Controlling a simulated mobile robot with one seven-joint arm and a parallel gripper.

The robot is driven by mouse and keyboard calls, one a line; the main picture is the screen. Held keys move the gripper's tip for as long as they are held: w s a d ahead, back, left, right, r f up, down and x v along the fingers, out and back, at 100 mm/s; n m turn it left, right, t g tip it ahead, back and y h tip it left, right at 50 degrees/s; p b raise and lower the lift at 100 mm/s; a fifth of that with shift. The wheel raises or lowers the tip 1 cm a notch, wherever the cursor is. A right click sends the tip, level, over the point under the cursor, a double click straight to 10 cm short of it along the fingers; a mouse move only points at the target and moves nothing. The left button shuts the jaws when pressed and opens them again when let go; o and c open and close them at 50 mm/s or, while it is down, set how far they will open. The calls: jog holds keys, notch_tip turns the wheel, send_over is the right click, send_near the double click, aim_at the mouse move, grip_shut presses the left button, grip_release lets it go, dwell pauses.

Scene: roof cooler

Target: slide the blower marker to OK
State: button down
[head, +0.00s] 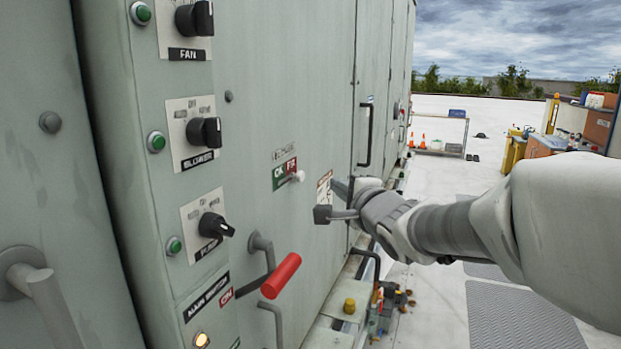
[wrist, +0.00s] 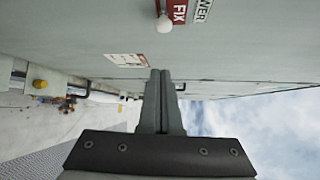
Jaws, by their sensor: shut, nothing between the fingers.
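The blower marker is a small white knob (head: 298,176) on a wall plate with a green OK half (head: 280,178) and a red FIX half (head: 291,165). The knob sits at the FIX side, toward the right. In the wrist view the knob (wrist: 164,22) is at the top edge beside the red FIX field (wrist: 180,12), and the label above it is partly cut off. My gripper (wrist: 161,73) is shut and empty, its fingertips below the knob in that view and apart from it. In the head view my gripper (head: 338,188) is right of the plate.
Fan, blower and lower black rotary knobs (head: 205,131) with green lamps line the left column. A red-handled lever (head: 281,276) sticks out below the plate. A paper label (head: 325,190) is on the wall beside my gripper. A yellow-capped fitting (head: 349,305) stands low down.

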aim_at(297, 176)
jog(key=shift+w, duration=0.1)
jog(key=x, duration=1)
jog(key=s, duration=0.1)
jog(key=s+a, duration=0.2)
jog(key=shift+s+a+r+b, duration=0.15)
jog(key=shift+s+r+b, duration=0.1)
jog(key=shift+b, duration=0.1)
jog(key=shift+s+a+b, duration=0.35)
jog(key=shift+s+b, duration=0.05)
jog(key=shift+s, duration=0.45)
jog(key=shift+s+a+b, duration=0.35)
jog(key=shift+s+b, duration=0.05)
jog(key=shift+s, duration=0.5)
jog(key=shift+s+a+b, duration=0.4)
jog(key=shift+s, duration=0.45)
jog(key=shift+w, duration=0.1)
